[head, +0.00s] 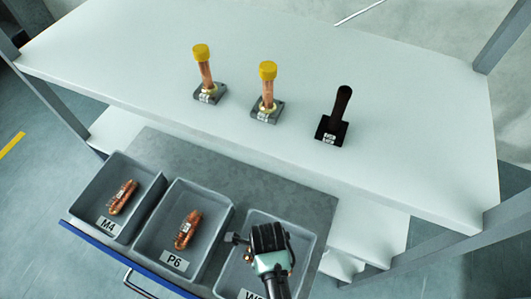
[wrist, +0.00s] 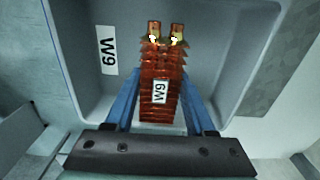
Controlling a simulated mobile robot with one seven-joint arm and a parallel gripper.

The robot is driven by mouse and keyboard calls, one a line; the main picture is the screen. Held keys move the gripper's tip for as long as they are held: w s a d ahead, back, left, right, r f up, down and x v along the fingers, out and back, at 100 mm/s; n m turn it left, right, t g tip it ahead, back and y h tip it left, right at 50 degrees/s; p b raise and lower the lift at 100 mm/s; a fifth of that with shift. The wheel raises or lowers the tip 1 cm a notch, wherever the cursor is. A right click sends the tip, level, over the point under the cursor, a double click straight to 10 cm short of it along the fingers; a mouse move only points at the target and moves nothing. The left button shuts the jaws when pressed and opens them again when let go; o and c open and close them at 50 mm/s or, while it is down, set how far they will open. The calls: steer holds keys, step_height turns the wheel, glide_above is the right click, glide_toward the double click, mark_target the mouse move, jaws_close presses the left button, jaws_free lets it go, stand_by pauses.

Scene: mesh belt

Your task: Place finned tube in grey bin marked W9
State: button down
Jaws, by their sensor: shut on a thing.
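The copper-coloured finned tube (wrist: 161,68) has two bent pipe ends and a white W9 tag. My gripper (wrist: 160,104) is shut on it, with a blue finger on each side. The grey bin marked W9 (wrist: 222,45) lies beneath the tube in the wrist view, its W9 label left of the tube. In the head view my gripper (head: 268,242) is over this bin (head: 302,238), the rightmost in the drawer. I cannot tell whether the tube touches the bin floor.
Bins M4 (head: 88,200) and P6 (head: 150,238) stand to the left, each holding a finned copper tube. On the white shelf (head: 400,110) behind stand two copper pipes with yellow caps (head: 205,75) (head: 267,90) and a black post (head: 338,115), all on square bases.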

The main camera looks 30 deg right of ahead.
steer(key=shift+f+b, duration=0.35)
steer(key=shift+f, duration=3.1)
steer(key=shift+f, duration=0.1)
steer(key=shift+c, duration=1.2)
jaws_free()
step_height(320, 180, up, 12)
steer(key=shift+r+p, duration=0.1)
steer(key=shift+p, duration=0.65)
